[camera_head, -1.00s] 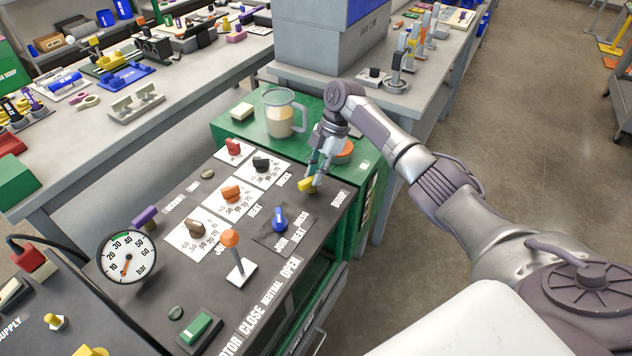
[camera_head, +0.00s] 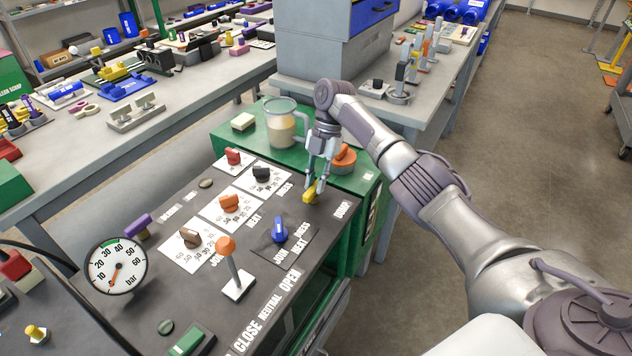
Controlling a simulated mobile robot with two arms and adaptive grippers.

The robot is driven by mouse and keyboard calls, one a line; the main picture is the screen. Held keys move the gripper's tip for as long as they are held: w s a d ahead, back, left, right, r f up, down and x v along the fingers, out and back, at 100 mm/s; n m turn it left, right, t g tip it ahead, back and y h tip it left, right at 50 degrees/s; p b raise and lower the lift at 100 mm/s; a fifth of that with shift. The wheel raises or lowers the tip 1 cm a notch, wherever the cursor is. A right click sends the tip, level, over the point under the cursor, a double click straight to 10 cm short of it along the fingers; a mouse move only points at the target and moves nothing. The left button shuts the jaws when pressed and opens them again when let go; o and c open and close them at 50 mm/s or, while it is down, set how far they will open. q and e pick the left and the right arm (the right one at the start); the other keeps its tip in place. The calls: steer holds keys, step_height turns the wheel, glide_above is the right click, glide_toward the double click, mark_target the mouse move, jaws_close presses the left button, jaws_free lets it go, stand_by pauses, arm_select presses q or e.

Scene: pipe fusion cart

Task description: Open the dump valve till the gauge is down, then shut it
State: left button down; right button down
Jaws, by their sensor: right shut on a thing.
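The yellow dump valve handle (camera_head: 311,192) sits at the far right of the dark control panel, by the DUMP label. My right gripper (camera_head: 316,184) is shut on it from above, and its fingers partly cover it. The handle lies slanted to the panel edges. The round white gauge (camera_head: 117,265), marked in bar, stands at the panel's left. Its red needle points down and slightly left, near the low end of the scale below 10. My left gripper is not in view.
An orange-topped lever (camera_head: 231,265), a blue selector (camera_head: 280,229) and several other knobs stand on the panel near the valve. A clear jug (camera_head: 281,127) and an orange round thing (camera_head: 343,158) sit on the green surface behind. Open floor lies to the right.

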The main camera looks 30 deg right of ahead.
steer(key=c, duration=1.1)
jaws_free()
steer(key=shift+w+r, duration=0.1)
steer(key=shift+r, duration=0.15)
steer(key=v, duration=1.1)
steer(key=shift+d+r, duration=0.1)
steer(key=shift+r, duration=0.15)
steer(key=shift+f, duration=0.1)
